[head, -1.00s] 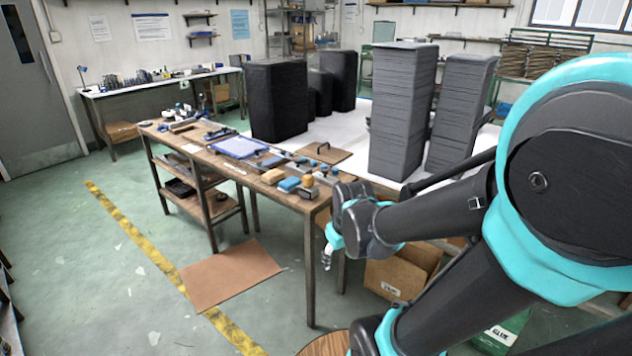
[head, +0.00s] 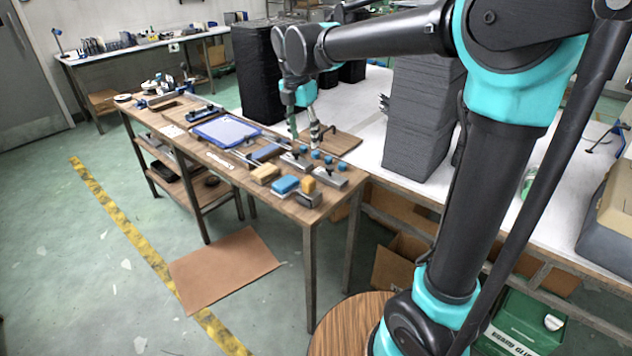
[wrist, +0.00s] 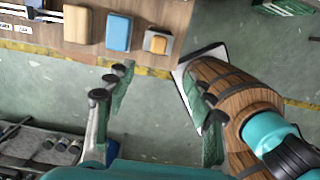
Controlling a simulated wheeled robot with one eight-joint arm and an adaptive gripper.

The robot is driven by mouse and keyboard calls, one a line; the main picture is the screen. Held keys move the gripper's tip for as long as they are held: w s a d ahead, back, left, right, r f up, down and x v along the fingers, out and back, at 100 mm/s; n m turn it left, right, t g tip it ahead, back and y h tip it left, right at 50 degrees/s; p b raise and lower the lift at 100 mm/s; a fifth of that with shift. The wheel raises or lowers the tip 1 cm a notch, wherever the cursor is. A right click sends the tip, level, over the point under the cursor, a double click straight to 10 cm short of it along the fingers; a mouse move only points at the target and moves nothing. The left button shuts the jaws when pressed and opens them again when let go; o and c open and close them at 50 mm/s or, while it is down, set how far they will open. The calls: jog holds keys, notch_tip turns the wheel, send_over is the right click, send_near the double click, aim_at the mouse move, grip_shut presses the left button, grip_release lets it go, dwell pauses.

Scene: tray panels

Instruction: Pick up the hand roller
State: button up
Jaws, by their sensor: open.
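I cannot surely pick out the hand roller among the small tools on the wooden bench (head: 283,203). At the bench's near end lie a tan block (head: 265,174), a blue block (head: 285,185) and a grey block with an orange-yellow top (head: 308,188). The wrist view shows the tan block (wrist: 78,25), the blue block (wrist: 118,32) and the yellow-topped block (wrist: 158,42) near the bench edge. My gripper (head: 304,132) points down over the far side of the bench, beside a brown board (head: 343,143). Its fingers (wrist: 156,74) are apart with nothing between them.
Blue-knobbed metal pieces (head: 328,174) and a blue tray (head: 225,131) crowd the bench. Dark stacks (head: 262,75) and grey stacks (head: 420,115) stand on the white table behind. Open floor (head: 120,290) lies at left.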

send_near(308, 179)
jog(key=f, duration=0.5)
jog(key=shift+w+d+f, duration=0.1)
jog(key=shift+w+d, duration=0.2)
jog(key=shift+d, duration=0.05)
jog(key=shift+w+d+f, duration=0.1)
jog(key=shift+w+f, duration=0.05)
jog(key=shift+f, duration=1.15)
jog(key=shift+w+f, duration=0.15)
jog(key=shift+f, duration=1.15)
jog(key=shift+c, duration=0.5)
grip_shut()
